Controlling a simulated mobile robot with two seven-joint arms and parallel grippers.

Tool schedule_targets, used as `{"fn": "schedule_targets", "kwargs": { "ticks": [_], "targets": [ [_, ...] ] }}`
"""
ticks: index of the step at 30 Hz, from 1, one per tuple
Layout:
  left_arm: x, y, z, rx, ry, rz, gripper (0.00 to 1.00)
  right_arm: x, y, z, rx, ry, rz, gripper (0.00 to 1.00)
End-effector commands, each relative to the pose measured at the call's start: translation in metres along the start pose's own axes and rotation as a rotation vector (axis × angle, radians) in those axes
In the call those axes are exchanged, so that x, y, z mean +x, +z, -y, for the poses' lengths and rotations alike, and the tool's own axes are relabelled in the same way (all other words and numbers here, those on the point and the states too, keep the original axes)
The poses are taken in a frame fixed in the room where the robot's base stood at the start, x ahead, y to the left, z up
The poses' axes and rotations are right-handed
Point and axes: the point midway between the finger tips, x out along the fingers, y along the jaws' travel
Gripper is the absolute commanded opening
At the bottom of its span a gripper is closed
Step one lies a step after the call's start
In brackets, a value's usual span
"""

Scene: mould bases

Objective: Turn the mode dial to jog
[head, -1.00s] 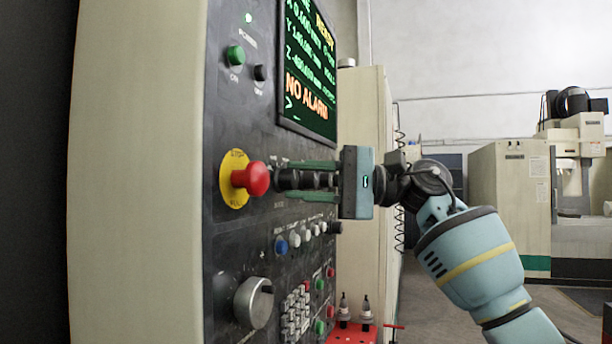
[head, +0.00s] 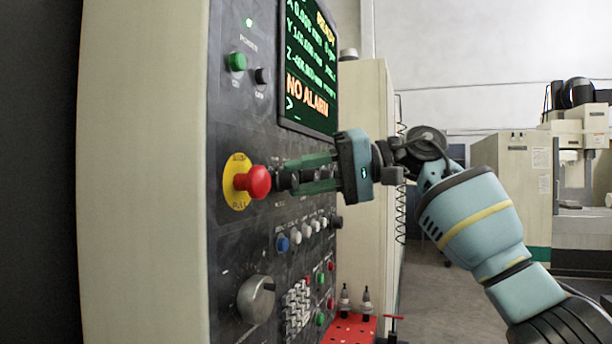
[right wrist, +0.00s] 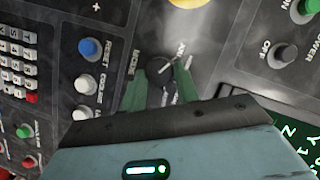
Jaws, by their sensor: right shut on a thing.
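The mode dial (right wrist: 158,69) is a small black knob on the dark control panel, seen between my green fingers in the right wrist view. Small white lettering surrounds it; fingers hide some of it, and I cannot tell which setting it points to. In the head view the dial (head: 284,180) shows just right of the red stop button, partly covered by my fingers. My right gripper (head: 297,176) reaches in from the right and is shut on the dial, its palm tilted. The fingers also show in the right wrist view (right wrist: 161,82). My left gripper is not in view.
The red stop button (head: 254,182) on its yellow plate sticks out close beside my fingertips. Below are a row of small buttons (head: 296,237), a large grey knob (head: 256,299) and a keypad (head: 297,307). The screen (head: 307,72) is above. Open floor lies right of the panel.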

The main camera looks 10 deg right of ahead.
Motion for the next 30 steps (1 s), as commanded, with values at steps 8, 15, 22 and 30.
{"fn": "schedule_targets", "kwargs": {
  "ticks": [8,15,22,30],
  "targets": [
    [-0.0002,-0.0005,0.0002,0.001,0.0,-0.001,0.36,-0.0007,-0.0009,0.0011,-0.017,0.005,-0.005,0.08],
    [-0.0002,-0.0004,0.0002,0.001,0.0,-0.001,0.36,-0.0007,-0.001,0.0012,-0.016,0.004,-0.005,0.32],
    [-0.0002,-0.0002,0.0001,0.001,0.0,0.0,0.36,-0.0005,-0.0006,0.0008,-0.015,0.005,-0.003,0.53],
    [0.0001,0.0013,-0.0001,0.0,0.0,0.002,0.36,-0.0039,-0.0007,0.0,-0.014,0.005,-0.003,0.53]
  ]
}}
